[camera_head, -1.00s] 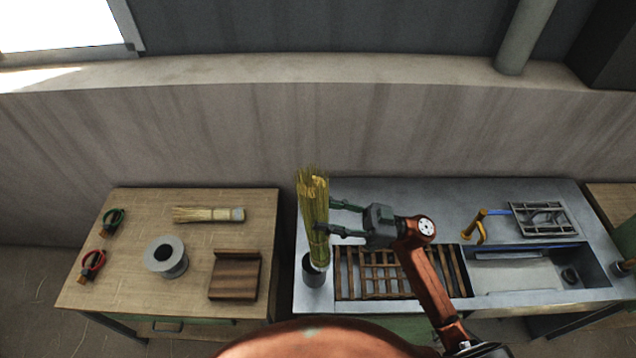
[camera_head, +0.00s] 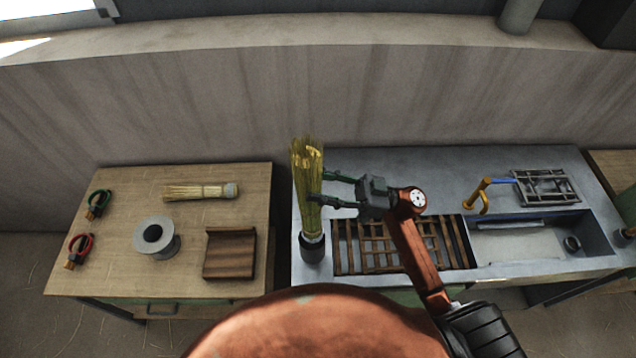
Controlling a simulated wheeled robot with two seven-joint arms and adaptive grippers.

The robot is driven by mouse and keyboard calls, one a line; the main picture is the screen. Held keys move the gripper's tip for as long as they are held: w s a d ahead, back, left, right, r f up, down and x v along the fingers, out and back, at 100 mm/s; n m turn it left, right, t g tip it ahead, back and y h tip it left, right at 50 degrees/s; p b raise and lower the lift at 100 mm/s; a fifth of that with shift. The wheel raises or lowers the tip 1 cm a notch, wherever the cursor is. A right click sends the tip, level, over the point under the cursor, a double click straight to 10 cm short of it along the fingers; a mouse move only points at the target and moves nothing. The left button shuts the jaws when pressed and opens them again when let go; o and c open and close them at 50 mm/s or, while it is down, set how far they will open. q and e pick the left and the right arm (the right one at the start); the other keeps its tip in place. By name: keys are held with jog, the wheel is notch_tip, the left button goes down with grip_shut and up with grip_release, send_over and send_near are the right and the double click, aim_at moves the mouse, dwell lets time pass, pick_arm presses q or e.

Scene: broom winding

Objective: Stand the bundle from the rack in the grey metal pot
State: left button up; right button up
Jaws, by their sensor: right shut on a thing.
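The bundle (camera_head: 307,185) is a tall sheaf of yellow-green straw standing nearly upright. Its lower end is at the mouth of the dark grey metal pot (camera_head: 312,249) and seems to be inside it; the pot's inside is hidden. The pot stands at the left end of the metal counter. My right gripper (camera_head: 318,187) comes from the right and is shut on the bundle around its middle. The slatted wooden rack (camera_head: 390,245) lies just right of the pot, partly under my right arm. My left gripper is not in view.
A wooden table (camera_head: 115,230) at left holds another straw bundle (camera_head: 195,192), a grey spool (camera_head: 155,238), a brown wooden block (camera_head: 230,253), and green (camera_head: 98,204) and red (camera_head: 80,248) tools. A sink (camera_head: 535,242) and yellow tap (camera_head: 480,194) are at right.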

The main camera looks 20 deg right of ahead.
aim_at(318, 206)
jog(key=shift+w+f, duration=0.1)
jog(key=shift+f, duration=0.4)
jog(key=shift+f+b, duration=0.95)
jog(key=shift+f, duration=0.9)
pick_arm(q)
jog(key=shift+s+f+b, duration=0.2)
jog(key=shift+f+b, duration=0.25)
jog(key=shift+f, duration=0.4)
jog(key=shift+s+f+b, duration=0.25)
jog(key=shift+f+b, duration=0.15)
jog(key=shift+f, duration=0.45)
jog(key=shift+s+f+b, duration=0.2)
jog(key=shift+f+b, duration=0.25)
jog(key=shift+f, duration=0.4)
pick_arm(e)
jog(key=shift+f, duration=2.35)
